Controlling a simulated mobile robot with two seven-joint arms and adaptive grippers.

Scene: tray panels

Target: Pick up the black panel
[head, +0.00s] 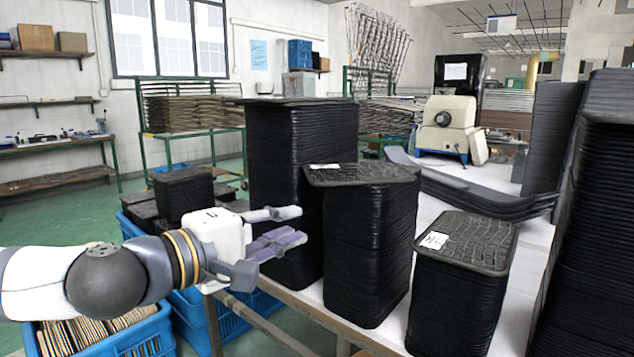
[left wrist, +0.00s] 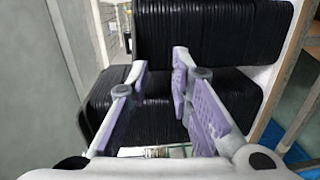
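Several stacks of black panels stand on the table; I cannot tell which panel is meant. The middle stack's top panel (head: 375,173) has a white label and lies flat, slightly overhanging. A shorter front stack (head: 462,295) has a labelled top panel (head: 470,240). A taller stack (head: 290,150) stands behind. My left gripper (head: 293,225) is open and empty, left of the middle stack, in front of the tall stack, below their tops. In the left wrist view, the open fingers (left wrist: 159,64) point at black stacks (left wrist: 215,32), with nothing between them. My right gripper is not in view.
Blue crates (head: 130,335) with panels stand below and left of the table. Tall black stacks (head: 600,220) stand at the right edge. Curved dark pieces (head: 475,190) and a beige machine (head: 447,125) are farther back. White tabletop (head: 425,210) is bare between stacks.

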